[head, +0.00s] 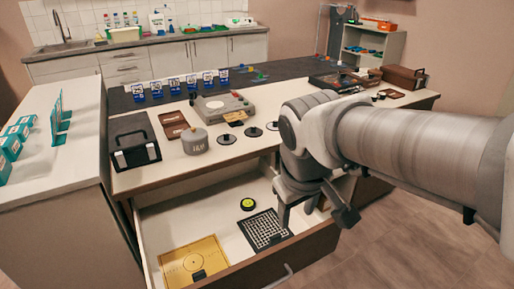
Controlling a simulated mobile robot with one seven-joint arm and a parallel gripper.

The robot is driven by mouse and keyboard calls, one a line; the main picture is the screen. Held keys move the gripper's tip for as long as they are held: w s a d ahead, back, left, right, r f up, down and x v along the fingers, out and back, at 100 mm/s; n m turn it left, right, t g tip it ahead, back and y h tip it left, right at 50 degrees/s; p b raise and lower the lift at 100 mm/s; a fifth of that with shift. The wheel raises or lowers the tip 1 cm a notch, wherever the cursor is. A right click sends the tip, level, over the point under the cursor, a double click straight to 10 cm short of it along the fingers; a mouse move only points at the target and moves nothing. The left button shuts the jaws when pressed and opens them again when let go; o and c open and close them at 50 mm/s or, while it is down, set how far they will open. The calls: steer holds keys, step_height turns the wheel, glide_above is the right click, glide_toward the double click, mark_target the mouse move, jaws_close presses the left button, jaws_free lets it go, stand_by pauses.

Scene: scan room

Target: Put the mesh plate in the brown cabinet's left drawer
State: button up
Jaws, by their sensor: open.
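The mesh plate (264,231), a flat dark square with a pale grid, lies on the floor of the open drawer (215,220). This drawer is pulled out of the left front of the brown cabinet (190,172). My gripper (315,212) is open and points down at the drawer's right side. It is just right of the mesh plate in the picture, with nothing visible between its fingers. I cannot tell how high the fingers are above the drawer floor. My arm hides the drawer's right back corner and part of the cabinet's front.
A yellow plate (193,263) and a small black-and-green disc (248,204) share the drawer. A grey pot (195,142), a black case (134,146), a grey device (222,106) and several black discs stand on the top. A white counter (60,170) is at left.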

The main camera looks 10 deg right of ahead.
steer(key=shift+s+a+r+m+t+y, duration=0.1)
steer(key=shift+s+r+m+t+y, duration=0.1)
steer(key=shift+s+r+m+t, duration=0.5)
steer(key=shift+s+d+r+m+t+y, duration=0.1)
steer(key=shift+s+m+y, duration=0.2)
steer(key=shift+s, duration=0.75)
steer(key=shift+s+a+r+m+t+y, duration=0.1)
steer(key=shift+s+r+m+t, duration=0.25)
steer(key=shift+s+m, duration=0.4)
steer(key=shift+s, duration=0.15)
step_height(320, 180, up, 14)
steer(key=p, duration=1.3)
steer(key=shift+f, duration=0.25)
